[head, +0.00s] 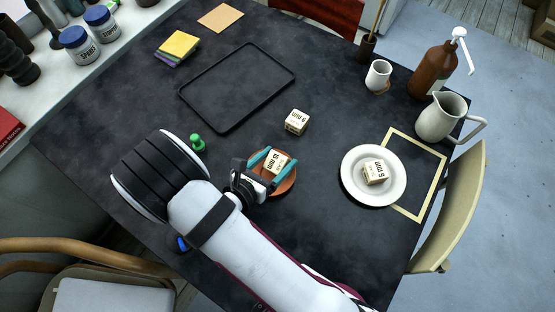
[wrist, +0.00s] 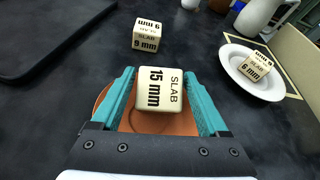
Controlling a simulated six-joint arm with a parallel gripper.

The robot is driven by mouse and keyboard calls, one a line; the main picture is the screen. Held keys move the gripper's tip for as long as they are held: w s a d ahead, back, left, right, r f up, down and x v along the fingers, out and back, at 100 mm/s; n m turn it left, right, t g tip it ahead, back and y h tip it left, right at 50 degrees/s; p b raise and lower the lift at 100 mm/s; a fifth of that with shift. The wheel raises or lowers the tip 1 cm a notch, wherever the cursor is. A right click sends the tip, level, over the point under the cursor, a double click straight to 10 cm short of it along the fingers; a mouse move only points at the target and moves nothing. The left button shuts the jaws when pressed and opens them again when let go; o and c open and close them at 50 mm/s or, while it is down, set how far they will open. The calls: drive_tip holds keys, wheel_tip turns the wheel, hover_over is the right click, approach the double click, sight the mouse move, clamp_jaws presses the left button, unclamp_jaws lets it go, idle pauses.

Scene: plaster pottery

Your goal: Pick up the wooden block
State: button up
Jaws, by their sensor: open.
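Three cream blocks with dark lettering are in view. One reads "SLAB 15 mm" in the wrist view (wrist: 158,92); it sits on a terracotta saucer (head: 286,184) and also shows in the head view (head: 277,161). My gripper (head: 280,157) is open, with its teal fingers on either side of this block; I cannot tell whether they touch it. A second block (head: 297,121), marked 9 mm, stands on the dark table beyond the saucer. A third block (head: 375,172), marked 6 mm, lies on a white plate (head: 350,188) at the right. My gripper hides part of the saucer.
A black tray (head: 236,86) lies beyond the blocks. A green pawn-like piece (head: 197,143) stands left of my gripper. A white jug (head: 440,117), a brown pump bottle (head: 432,72) and a white cup (head: 378,75) stand at the far right.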

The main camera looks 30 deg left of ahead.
sight(272, 165)
clamp_jaws()
wheel_tip(272, 165, up, 9)
drive_tip(key=shift+f, duration=0.2)
drive_tip(key=shift+r+g, duration=0.3)
drive_tip(key=shift+r, duration=0.05)
drive_tip(key=shift+s+f+m+g, duration=0.2)
drive_tip(key=shift+m+g, duration=0.2)
drive_tip(key=shift+g, duration=0.4)
drive_tip(key=shift+s+a+f+g+y, duration=0.15)
drive_tip(key=shift+s+f+g, duration=0.15)
drive_tip(key=shift+f+g, duration=0.2)
drive_tip(key=shift+s+f+g+y, duration=0.15)
drive_tip(key=shift+s+f+g, duration=0.1)
drive_tip(key=shift+f+g, duration=0.2)
wheel_tip(272, 165, down, 7)
drive_tip(key=shift+s, duration=0.1)
